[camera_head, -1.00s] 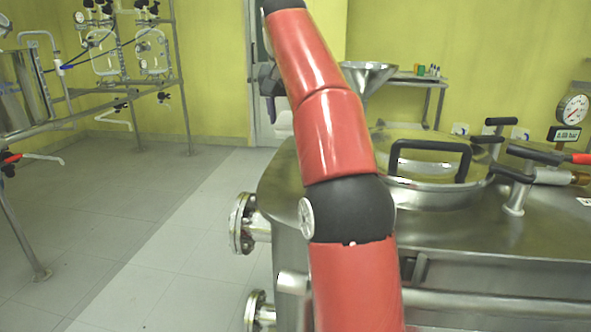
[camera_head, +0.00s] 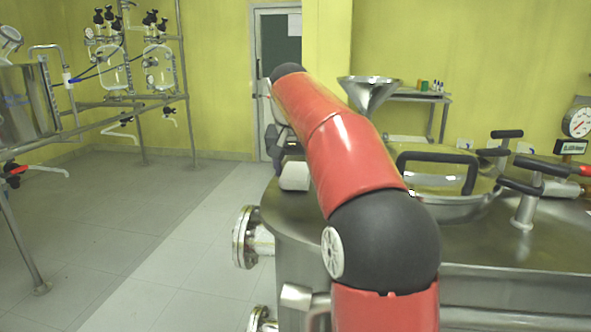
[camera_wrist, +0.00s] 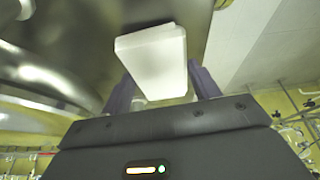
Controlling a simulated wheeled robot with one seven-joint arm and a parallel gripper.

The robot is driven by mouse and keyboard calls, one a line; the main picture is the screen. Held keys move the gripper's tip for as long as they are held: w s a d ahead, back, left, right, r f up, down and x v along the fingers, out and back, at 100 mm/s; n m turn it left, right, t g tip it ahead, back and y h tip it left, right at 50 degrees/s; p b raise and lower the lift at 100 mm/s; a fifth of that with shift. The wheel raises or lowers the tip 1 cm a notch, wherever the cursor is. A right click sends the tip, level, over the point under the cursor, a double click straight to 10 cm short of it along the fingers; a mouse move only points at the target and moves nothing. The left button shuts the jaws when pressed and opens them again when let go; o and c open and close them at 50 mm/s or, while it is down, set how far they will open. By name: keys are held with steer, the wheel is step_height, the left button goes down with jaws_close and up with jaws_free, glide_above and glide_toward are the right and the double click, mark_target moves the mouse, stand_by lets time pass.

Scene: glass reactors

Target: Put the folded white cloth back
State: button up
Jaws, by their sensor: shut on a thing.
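The folded white cloth (camera_wrist: 152,62) is a pale block between the two dark fingers of my gripper (camera_wrist: 163,80) in the wrist view. My gripper is shut on it. In the head view the cloth (camera_head: 295,176) shows at the rim of the steel vessel (camera_head: 480,240), below my dark gripper and left of my red arm. The wrist view has metal behind and left of the cloth and pale floor to its right. I cannot tell whether the cloth touches the vessel top.
The vessel top carries a lid with a black handle (camera_head: 437,158), clamp levers and a gauge (camera_head: 577,121). A steel funnel (camera_head: 368,92) shows behind my arm. A flanged pipe (camera_head: 247,237) juts from the vessel's left side. Glass reactors on a frame (camera_head: 112,66) stand left. The floor between is clear.

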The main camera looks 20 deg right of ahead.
mark_target(296, 176)
steer(key=shift+f, duration=0.1)
steer(key=shift+f, duration=0.25)
steer(key=o, duration=1)
steer(key=shift+r, duration=0.1)
steer(key=shift+b, duration=0.35)
steer(key=v, duration=0.2)
steer(key=p+v, duration=0.1)
steer(key=v, duration=0.4)
steer(key=shift+w+d+r+p, duration=0.1)
steer(key=shift+d+r+p, duration=0.05)
steer(key=shift+d+p, duration=0.15)
steer(key=shift+r, duration=0.3)
steer(key=shift+a, duration=0.1)
steer(key=shift+s, duration=0.2)
